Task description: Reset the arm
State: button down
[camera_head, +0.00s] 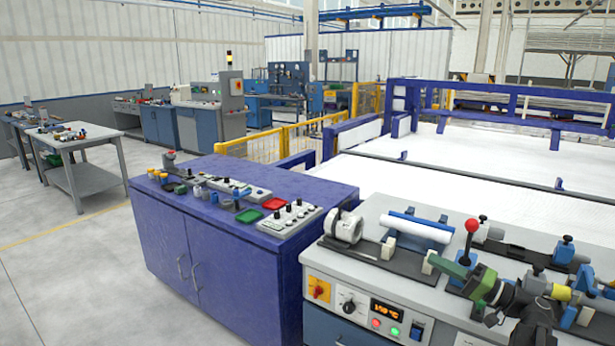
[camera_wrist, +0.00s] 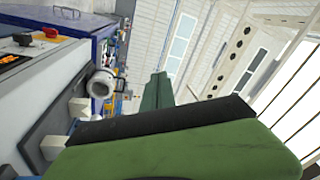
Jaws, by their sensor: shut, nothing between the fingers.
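My gripper (camera_head: 450,270) is at the lower right of the head view, above the right-hand bench, with its green end pointing left. It is shut and holds nothing. In the wrist view my green gripper fingers (camera_wrist: 157,98) fill the lower middle, with a dark strip along the near one. My arm reaches in from the lower right of the head view and covers part of the bench fixtures. A white pipe (camera_head: 419,226) lies on supports on the bench behind the gripper. A white ring-shaped fitting (camera_head: 345,228) stands left of it and also shows in the wrist view (camera_wrist: 101,84).
The bench (camera_head: 365,273) has a control panel with a lit display (camera_head: 386,310) at its front. A red-knobbed lever (camera_head: 472,226) stands close behind the gripper. A purple cabinet (camera_head: 225,240) with small controls stands left. Open floor (camera_head: 70,280) lies further left.

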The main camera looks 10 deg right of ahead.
jog(key=w+a+f+n+g, duration=0.1)
jog(key=a+f+g, duration=0.25)
jog(key=a, duration=0.55)
jog(key=w+a+f+n+g, duration=0.2)
jog(key=a+f+g, duration=0.15)
jog(key=a, duration=0.65)
jog(key=w+a+f+n+g, duration=0.1)
jog(key=a+f+g, duration=0.25)
jog(key=a, duration=0.55)
jog(key=s+a+f+n+g+h, duration=0.2)
jog(key=s+a+f+g+h, duration=0.35)
jog(key=a+f, duration=0.7)
jog(key=s+d+f+m+t+h, duration=0.1)
jog(key=d+f+h, duration=0.25)
jog(key=d, duration=0.35)
jog(key=s+d+f+m+t+h, duration=0.1)
jog(key=d+f+h, duration=0.1)
jog(key=d+h, duration=0.35)
notch_tip(320, 180, up, 13)
jog(key=p, duration=1.2)
jog(key=shift+d+f+m+p, duration=0.15)
jog(key=shift+d+m+p, duration=0.2)
jog(key=shift+m+p, duration=0.05)
